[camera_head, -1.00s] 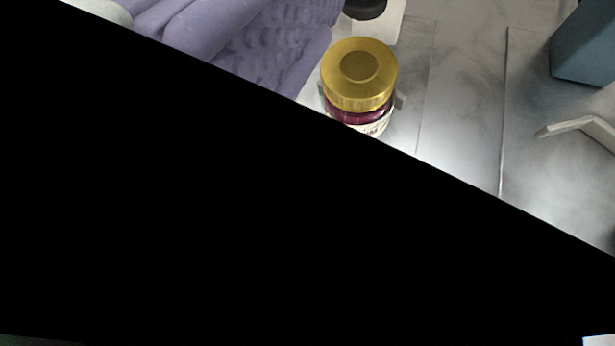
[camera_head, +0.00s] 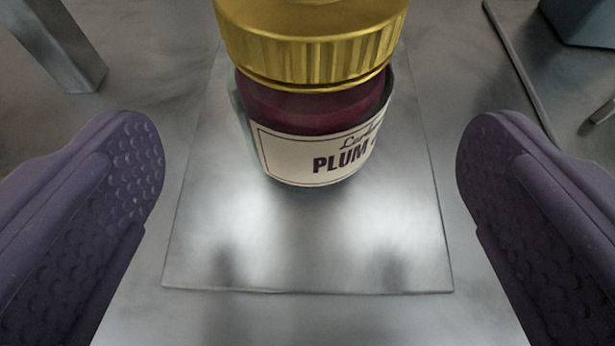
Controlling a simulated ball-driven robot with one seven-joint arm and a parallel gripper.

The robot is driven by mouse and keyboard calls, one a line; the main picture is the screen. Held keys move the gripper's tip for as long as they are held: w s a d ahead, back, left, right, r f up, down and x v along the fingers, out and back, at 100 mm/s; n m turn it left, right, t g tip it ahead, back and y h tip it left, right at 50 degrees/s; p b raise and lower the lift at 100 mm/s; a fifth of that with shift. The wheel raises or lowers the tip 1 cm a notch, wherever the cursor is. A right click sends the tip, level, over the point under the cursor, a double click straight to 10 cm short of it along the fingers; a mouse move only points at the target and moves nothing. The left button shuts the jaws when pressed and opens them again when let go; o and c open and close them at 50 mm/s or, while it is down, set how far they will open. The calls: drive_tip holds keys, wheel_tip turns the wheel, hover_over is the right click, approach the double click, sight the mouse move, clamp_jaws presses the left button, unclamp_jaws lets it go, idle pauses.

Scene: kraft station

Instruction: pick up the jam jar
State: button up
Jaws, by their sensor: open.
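The jam jar (camera_head: 310,110) stands upright at the top middle of the view. It has a ribbed gold lid, dark red contents and a cream label reading "PLUM"; the top of the lid is cut off by the frame edge. My gripper (camera_head: 312,190) is open, with one purple textured finger at the left and one at the right. The jar is a little beyond the fingers, centred between their lines, and neither finger touches it. The gap between the fingers is empty.
The jar stands on a flat square metallic plate (camera_head: 310,260) on a grey surface. A grey post-like piece (camera_head: 60,45) is at the upper left. A blue-grey object (camera_head: 585,22) and a thin dark bar (camera_head: 520,75) are at the upper right.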

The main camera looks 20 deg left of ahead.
sight(310, 125)
drive_tip(key=b+x, duration=0.1)
drive_tip(key=x, duration=0.4)
drive_tip(key=shift+w+f, duration=0.15)
drive_tip(key=shift+c, duration=0.5)
